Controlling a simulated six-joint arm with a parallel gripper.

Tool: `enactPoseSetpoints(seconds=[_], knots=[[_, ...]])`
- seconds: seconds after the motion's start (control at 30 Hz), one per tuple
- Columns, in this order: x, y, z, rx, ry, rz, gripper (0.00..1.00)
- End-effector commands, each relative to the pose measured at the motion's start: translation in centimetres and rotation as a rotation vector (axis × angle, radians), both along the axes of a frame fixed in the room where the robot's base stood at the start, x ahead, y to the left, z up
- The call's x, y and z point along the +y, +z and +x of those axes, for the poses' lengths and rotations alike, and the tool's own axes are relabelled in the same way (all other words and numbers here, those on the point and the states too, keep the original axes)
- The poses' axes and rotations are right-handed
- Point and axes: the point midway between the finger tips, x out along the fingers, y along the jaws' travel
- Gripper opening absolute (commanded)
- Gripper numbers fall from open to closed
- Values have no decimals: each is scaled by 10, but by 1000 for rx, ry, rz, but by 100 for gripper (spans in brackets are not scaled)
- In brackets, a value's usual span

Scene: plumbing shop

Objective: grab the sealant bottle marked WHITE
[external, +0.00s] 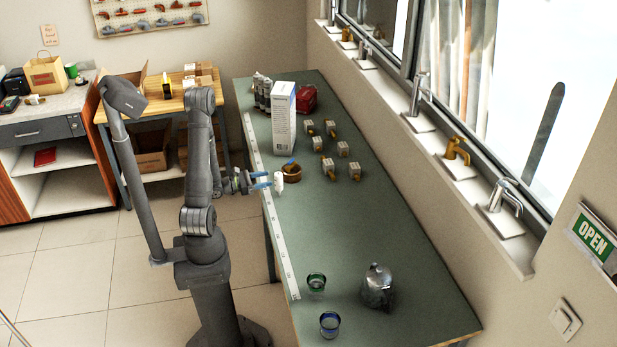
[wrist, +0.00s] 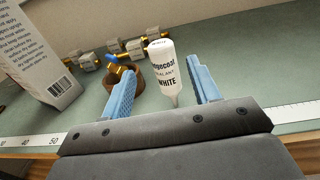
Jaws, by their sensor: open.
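The white sealant bottle (wrist: 162,66) with black lettering that reads WHITE stands on the green table in the wrist view, nozzle end down. It lies between the two blue fingers of my gripper (wrist: 162,90), a little beyond or level with their tips. The fingers are apart, with a gap on both sides of the bottle. In the external view the bottle (external: 278,182) is a small white shape just right of my gripper (external: 262,180), near the table's left edge. I cannot tell exactly how deep it sits between the fingers.
A brown bowl (wrist: 137,78) with a blue and yellow item stands close left of the bottle. A tall white box (external: 284,118) stands behind. Several small boxed valves (external: 318,143) lie farther right.

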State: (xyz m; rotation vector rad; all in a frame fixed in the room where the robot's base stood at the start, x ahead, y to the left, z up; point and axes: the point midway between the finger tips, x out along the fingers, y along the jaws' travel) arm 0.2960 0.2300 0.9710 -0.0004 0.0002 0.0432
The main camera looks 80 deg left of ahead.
Motion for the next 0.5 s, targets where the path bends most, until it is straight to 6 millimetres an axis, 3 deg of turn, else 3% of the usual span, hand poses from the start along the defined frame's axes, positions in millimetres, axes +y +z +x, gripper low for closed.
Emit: enactPoseSetpoints(seconds=[0.5], knots=[[-2, 0, 32, -1, -5, 2, 56]])
